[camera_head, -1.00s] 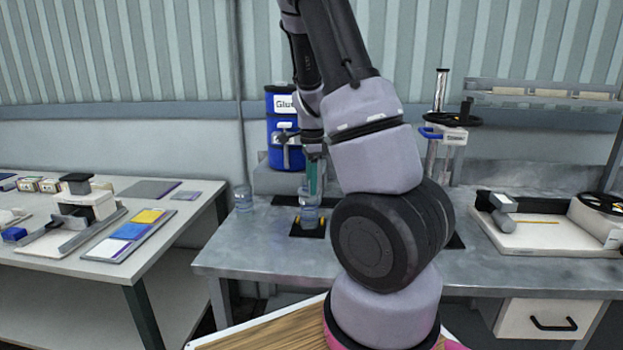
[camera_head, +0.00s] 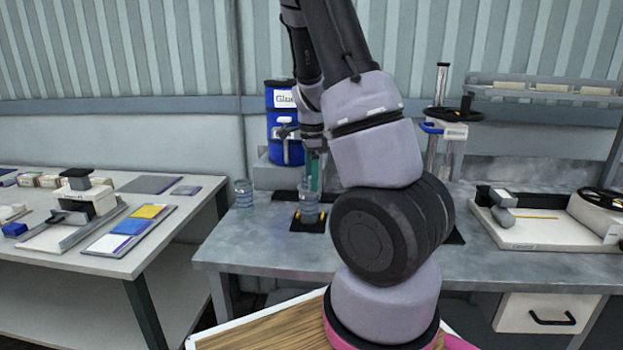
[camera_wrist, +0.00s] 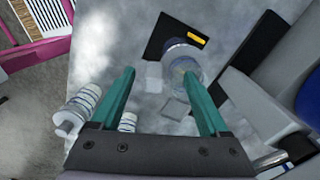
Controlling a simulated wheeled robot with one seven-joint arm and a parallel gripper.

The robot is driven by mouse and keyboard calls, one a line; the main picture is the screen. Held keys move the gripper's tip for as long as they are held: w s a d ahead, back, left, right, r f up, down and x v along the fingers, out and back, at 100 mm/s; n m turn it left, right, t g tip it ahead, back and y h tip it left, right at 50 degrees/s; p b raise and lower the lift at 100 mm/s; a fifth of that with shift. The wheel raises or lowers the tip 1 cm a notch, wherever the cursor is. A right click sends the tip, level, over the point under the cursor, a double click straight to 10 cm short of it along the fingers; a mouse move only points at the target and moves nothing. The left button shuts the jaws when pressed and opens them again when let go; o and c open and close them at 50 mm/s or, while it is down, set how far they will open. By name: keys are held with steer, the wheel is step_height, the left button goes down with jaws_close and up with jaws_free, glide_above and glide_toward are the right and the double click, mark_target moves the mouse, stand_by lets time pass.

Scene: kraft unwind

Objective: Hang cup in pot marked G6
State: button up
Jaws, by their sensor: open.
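My gripper (camera_head: 315,172) has green fingers and points down over the left part of the metal bench. In the wrist view the gripper (camera_wrist: 159,74) is open, with nothing between its fingers. A clear cup (camera_head: 309,208) stands on the bench at a black pad, below my gripper in the head view. In the wrist view this cup (camera_wrist: 183,62) is just beyond the right fingertip. A second clear cup (camera_head: 243,193) stands near the bench's left edge. I cannot make out a pot marked G6 in either view.
A blue drum labelled Glue (camera_head: 283,140) stands behind the cup. A column with a black handwheel (camera_head: 452,116) is at the back. A white tray device (camera_head: 545,228) is at the right. A separate table (camera_head: 60,255) is at the left. The bench front-left is clear.

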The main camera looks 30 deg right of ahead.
step_height(320, 180, up, 11)
steer(key=shift+f, duration=0.15)
stand_by(0.6)
steer(key=s+a+r+n+t+y, duration=0.1)
steer(key=s+a+r+n+t, duration=0.2)
steer(key=s+a+r+n, duration=0.4)
steer(key=s+a+r+n+t+y, duration=0.1)
steer(key=s+a+r+n+t, duration=0.3)
steer(key=s+a+r+n, duration=0.3)
steer(key=s+n, duration=0.2)
steer(key=s, duration=0.2)
steer(key=shift+s+r+n, duration=0.25)
steer(key=shift+r+n, duration=0.1)
steer(key=shift+n, duration=0.05)
